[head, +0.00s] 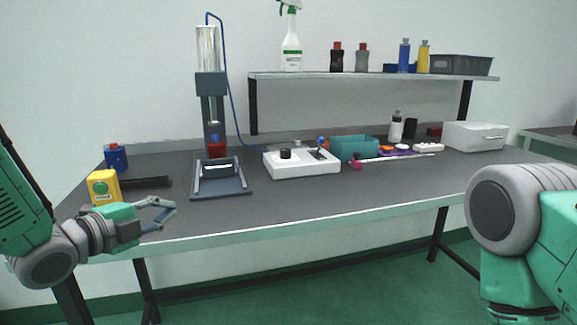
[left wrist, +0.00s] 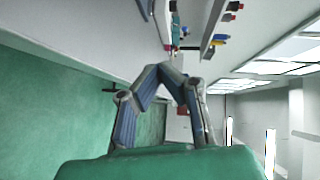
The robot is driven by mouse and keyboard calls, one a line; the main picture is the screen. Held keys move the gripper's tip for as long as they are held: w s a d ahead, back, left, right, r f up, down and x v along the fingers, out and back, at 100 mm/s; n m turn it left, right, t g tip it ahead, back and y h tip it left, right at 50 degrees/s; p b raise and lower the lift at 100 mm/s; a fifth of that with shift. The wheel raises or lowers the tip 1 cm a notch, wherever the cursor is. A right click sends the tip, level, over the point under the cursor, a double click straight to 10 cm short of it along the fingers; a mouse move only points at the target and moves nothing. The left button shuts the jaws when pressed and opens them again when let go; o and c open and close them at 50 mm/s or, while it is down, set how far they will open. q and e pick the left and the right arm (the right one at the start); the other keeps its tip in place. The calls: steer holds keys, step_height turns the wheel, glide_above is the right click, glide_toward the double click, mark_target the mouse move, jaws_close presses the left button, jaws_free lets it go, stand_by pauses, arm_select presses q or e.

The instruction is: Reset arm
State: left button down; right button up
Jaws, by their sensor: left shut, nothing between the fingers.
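My left gripper (head: 170,212) is over the front left edge of the workbench (head: 330,197) in the head view, pointing right. Its fingers come together at the tips, with nothing between them. In the left wrist view the same gripper (left wrist: 165,72) shows its fingertips meeting. My right arm shows at the right edge of the head view, but its gripper is out of the picture.
Near my left gripper are a yellow box (head: 103,187), a blue container (head: 116,157) and a test stand (head: 221,178). A white control box (head: 301,169) and a teal bin (head: 353,149) stand farther right. A shelf (head: 370,76) holds bottles. The bench's front middle is clear.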

arm_select(q)
steer(key=f+n, duration=0.1)
steer(key=f, duration=0.1)
steer(key=s+f+n+y, duration=0.1)
steer(key=f, duration=0.1)
steer(key=f+n+g, duration=0.1)
steer(key=f, duration=0.2)
steer(key=shift+s+a, duration=0.2)
steer(key=shift+a, duration=0.05)
steer(key=s+a+f+n+g+y, duration=0.1)
steer(key=s+f+n+g+y, duration=0.15)
steer(key=s+f+n, duration=0.55)
steer(key=s+a+f+n+g+y, duration=0.1)
steer(key=s+f+g+y, duration=0.3)
steer(key=f, duration=0.7)
steer(key=s+a+f+n+g, duration=0.1)
steer(key=s+f+n+g, duration=0.2)
steer(key=s, duration=0.9)
steer(key=s+a+f+n+g, duration=0.1)
steer(key=s+f+n+g, duration=0.2)
steer(key=s, duration=0.9)
step_height(320, 180, down, 5)
steer(key=n, duration=0.3)
steer(key=shift+f, duration=0.15)
